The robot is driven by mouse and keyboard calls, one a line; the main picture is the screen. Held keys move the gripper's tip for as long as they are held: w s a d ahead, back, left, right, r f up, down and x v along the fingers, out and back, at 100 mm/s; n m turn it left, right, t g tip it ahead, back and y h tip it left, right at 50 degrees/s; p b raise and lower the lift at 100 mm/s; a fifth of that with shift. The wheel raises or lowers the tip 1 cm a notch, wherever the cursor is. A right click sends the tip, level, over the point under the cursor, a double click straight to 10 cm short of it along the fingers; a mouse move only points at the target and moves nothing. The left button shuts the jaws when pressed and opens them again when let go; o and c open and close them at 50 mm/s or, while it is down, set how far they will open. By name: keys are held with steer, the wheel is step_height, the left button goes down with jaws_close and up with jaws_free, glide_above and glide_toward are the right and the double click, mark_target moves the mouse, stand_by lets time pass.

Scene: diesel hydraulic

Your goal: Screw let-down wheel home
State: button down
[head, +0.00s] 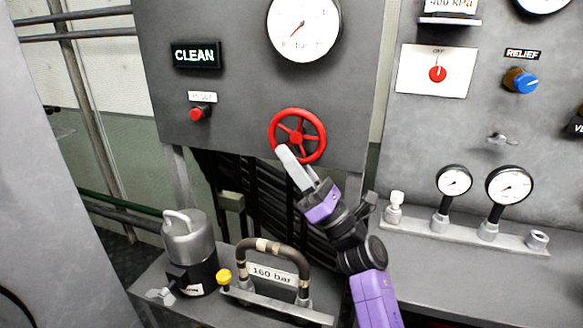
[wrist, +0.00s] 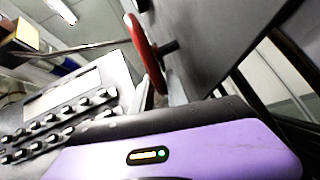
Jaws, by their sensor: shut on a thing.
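The let-down wheel is a red spoked handwheel (head: 297,137) on the front of the grey panel, below the large gauge. My gripper (head: 283,152) reaches up to it from below right. Its pale fingers are shut on the lower left of the wheel's rim, and they hide that part of it. In the wrist view the wheel (wrist: 146,52) shows nearly edge-on, standing off the panel on a dark stem. The fingertips are not clear in the wrist view. How far the wheel is screwed in cannot be read.
A large gauge (head: 304,28), a CLEAN sign (head: 195,55) and a red button (head: 198,114) are on the same panel. Below stand a metal canister (head: 188,240) and a curved handle (head: 272,246) near a 160 bar label. Small gauges (head: 454,181) stand on the right bench.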

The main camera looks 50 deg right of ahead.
steer(key=shift+a+r+y, duration=0.15)
steer(key=shift+a+y, duration=0.15)
steer(key=c, duration=1.4)
jaws_free()
steer(key=shift+d, duration=0.1)
steer(key=shift+s+f, duration=0.15)
steer(key=shift+f, duration=0.15)
steer(key=s, duration=0.4)
steer(key=s+f+b, duration=0.1)
steer(key=s, duration=0.4)
steer(key=s+d, duration=0.1)
steer(key=s, duration=0.4)
steer(key=shift+d+f+b, duration=0.1)
steer(key=shift+f+b, duration=0.25)
steer(key=shift+b, duration=0.05)
steer(key=shift+w, duration=0.1)
